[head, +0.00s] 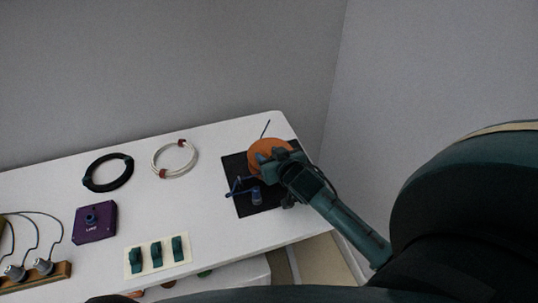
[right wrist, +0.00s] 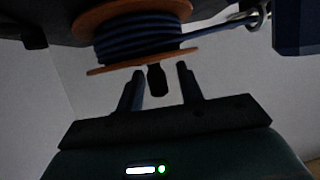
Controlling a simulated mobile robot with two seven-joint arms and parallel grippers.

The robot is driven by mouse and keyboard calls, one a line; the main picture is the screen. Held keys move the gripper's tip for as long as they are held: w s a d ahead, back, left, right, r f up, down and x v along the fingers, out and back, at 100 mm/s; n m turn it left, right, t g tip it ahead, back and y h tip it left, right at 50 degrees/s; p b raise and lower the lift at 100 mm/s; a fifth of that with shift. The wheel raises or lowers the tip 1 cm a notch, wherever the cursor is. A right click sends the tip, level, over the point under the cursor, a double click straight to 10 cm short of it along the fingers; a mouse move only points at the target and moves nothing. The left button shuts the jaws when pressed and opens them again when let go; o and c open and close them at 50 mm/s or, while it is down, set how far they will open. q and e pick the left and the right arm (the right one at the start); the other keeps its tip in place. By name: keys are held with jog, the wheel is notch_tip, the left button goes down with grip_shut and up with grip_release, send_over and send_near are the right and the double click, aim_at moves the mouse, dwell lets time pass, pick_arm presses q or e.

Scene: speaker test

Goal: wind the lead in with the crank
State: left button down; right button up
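The orange reel (head: 262,149) stands on a black base plate (head: 236,168) at the right end of the white table. In the right wrist view the orange reel (right wrist: 97,71) has several turns of blue lead (right wrist: 140,38) on it, and a strand runs off right through a metal eye (right wrist: 256,18). A dark crank handle (right wrist: 157,80) hangs below the reel. My right gripper (right wrist: 160,78) is open, a finger on each side of the handle with gaps showing. In the head view my right gripper (head: 272,163) covers part of the reel. My left gripper is not in view.
A blue bracket (head: 240,186) and a small post (head: 257,196) stand at the plate's front. Black coil (head: 107,172), white coil (head: 174,159), purple box (head: 95,222), green pieces on a card (head: 158,256) and a plug strip (head: 40,275) lie left. Walls stand behind and right.

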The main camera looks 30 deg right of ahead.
jog(key=shift+w, duration=0.15)
grip_shut()
jog(key=shift+d+r+n+y+p, duration=0.15)
jog(key=shift+n+y+p, duration=0.5)
jog(key=shift+p, duration=0.3)
jog(key=shift+d+n+y, duration=0.1)
jog(key=shift+n+y, duration=0.25)
jog(key=shift+y, duration=0.1)
jog(key=shift+n+y+p, duration=0.4)
jog(key=shift+y+p, duration=0.05)
jog(key=shift+y, duration=0.05)
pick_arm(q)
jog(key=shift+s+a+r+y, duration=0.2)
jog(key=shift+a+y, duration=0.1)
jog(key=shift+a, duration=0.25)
pick_arm(e)
jog(key=shift+s+d+f+y, duration=0.1)
jog(key=shift+s+f+y, duration=0.1)
jog(key=shift+y, duration=0.1)
